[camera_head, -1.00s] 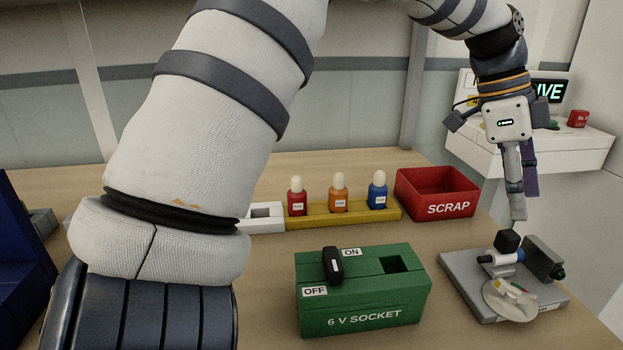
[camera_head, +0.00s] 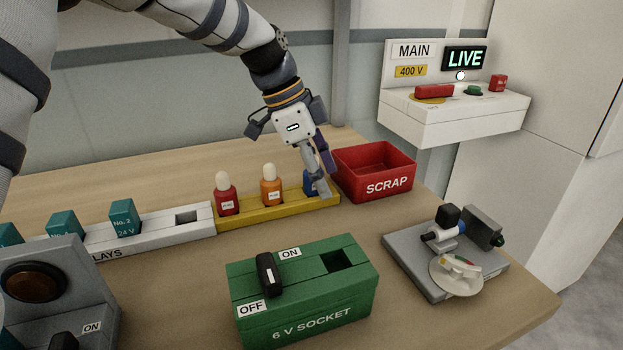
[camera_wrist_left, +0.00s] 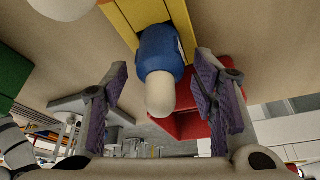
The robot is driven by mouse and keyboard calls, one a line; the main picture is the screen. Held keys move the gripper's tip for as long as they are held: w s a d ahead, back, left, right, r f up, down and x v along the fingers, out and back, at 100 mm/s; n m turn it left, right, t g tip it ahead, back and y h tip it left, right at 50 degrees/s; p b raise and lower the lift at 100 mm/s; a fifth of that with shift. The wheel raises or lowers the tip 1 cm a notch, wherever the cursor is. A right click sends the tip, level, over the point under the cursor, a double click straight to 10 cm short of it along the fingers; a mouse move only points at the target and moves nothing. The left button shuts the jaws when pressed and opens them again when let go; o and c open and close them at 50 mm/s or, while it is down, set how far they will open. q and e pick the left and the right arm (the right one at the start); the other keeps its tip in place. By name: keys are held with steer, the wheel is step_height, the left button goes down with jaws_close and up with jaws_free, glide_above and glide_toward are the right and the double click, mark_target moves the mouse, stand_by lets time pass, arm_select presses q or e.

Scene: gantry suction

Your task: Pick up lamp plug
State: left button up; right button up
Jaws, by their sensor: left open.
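The lamp plugs have pale rounded tops and stand upright in a yellow rack (camera_head: 292,210): a red one (camera_head: 226,200), an orange one (camera_head: 271,190) and a blue one (camera_head: 309,184). My left gripper (camera_head: 322,186) is open at the blue plug and partly hides it in the head view. In the left wrist view the blue plug (camera_wrist_left: 160,60) shows between the two open fingers (camera_wrist_left: 162,85), with gaps on both sides. A green box marked 6 V SOCKET (camera_head: 318,317) has a square opening and a black switch (camera_head: 266,275). My right gripper is not in view.
A red SCRAP bin (camera_head: 388,186) stands right beside the rack. A white relay rack (camera_head: 150,231) adjoins it on the left. A grey plate with a device (camera_head: 425,280) is at the right. A wall panel (camera_head: 450,120) reads LIVE. Bare table lies between rack and socket box.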

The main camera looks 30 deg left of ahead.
arm_select(q)
jaws_close()
